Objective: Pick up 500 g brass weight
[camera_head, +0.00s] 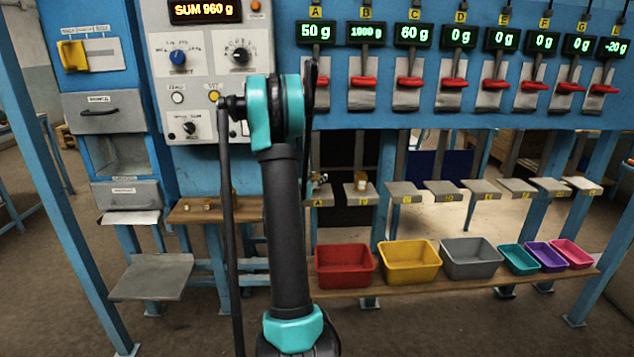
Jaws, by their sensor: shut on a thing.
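My arm rises through the middle of the view, but I cannot make out my gripper; it is probably hidden behind the arm, and so is anything in it. Small brass weights (208,204) stand on the wooden shelf (187,215) left of my arm. A brass-coloured weight (361,181) sits on pan B (362,197). A small pale and brass-coloured thing (318,178) shows at pan A (319,197), partly beside my arm. No mass marking is legible on any of these, so I cannot tell which is the 500 g weight.
The blue panel's displays read 50 g at A (315,33), 1000 g at B (366,33) and 60 g at C; the sum display (206,11) reads 960 g. Red levers hang below. A red bin (344,284) and several others stand on a low bench. The right-hand pans look empty.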

